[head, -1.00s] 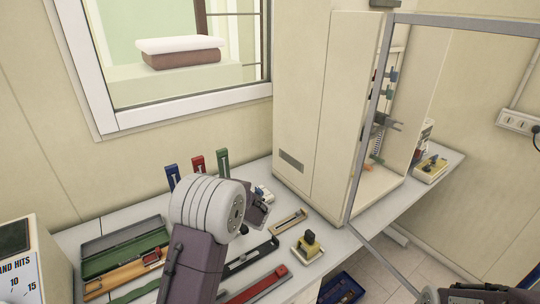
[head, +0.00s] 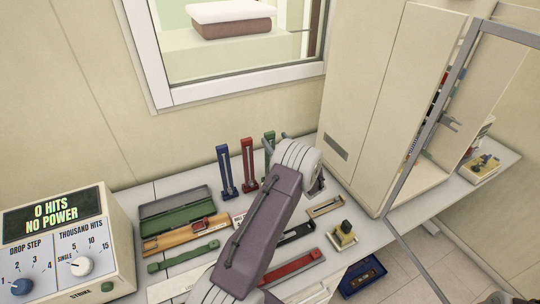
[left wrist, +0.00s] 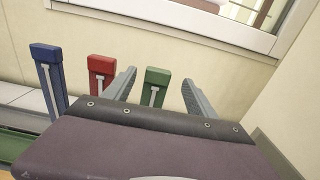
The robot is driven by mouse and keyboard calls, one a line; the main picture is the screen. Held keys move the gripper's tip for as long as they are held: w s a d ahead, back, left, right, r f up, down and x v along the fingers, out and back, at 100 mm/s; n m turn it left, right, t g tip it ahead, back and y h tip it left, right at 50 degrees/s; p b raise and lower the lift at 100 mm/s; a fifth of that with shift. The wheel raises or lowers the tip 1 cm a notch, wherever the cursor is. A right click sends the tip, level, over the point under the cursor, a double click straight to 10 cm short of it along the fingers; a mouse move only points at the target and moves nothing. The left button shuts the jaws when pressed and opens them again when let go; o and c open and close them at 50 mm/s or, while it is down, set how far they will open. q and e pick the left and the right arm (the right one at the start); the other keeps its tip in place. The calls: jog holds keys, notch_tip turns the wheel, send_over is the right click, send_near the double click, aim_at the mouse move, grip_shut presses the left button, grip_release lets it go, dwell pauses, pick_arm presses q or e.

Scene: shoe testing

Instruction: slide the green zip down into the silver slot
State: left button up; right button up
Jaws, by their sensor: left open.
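A green upright holder (head: 269,140) stands at the back of the bench, right of a red one and a blue one. My left arm partly covers it in the head view. In the left wrist view the green upright (left wrist: 157,76) has a pale silver strip down its front. I cannot tell the zip from the slot there. My left gripper (left wrist: 159,77) is open and empty, with one finger on each side of the green upright in that view. Whether it touches is not clear. In the head view its fingers are mostly hidden behind the wrist.
The red (head: 247,165) and blue (head: 225,170) uprights stand close on the left. A green case (head: 177,212) and loose strips lie in front. A yellow-black block (head: 343,234) sits right of my arm. A tall cream cabinet (head: 365,105) with an open door stands at right.

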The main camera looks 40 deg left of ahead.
aim_at(271, 135)
pick_arm(q)
jog(key=shift+a, duration=0.2)
jog(key=p, duration=0.1)
jog(key=a, duration=0.1)
jog(key=w+a+p, duration=0.1)
jog(key=shift+a+r+p, duration=0.15)
jog(key=shift+r+p, duration=0.15)
jog(key=shift+r, duration=0.05)
jog(key=shift+w+a+f, duration=0.15)
jog(key=shift+w+a, duration=0.1)
jog(key=shift+a, duration=0.2)
jog(key=shift+w+a+f, duration=0.1)
jog(key=shift+w+a, duration=0.1)
jog(key=shift+a, duration=0.2)
jog(key=shift+w+a+f, duration=0.1)
jog(key=shift+a+f, duration=0.1)
jog(key=shift+d+r, duration=0.1)
jog(key=shift+d, duration=0.05)
jog(key=c, duration=1.2)
grip_shut()
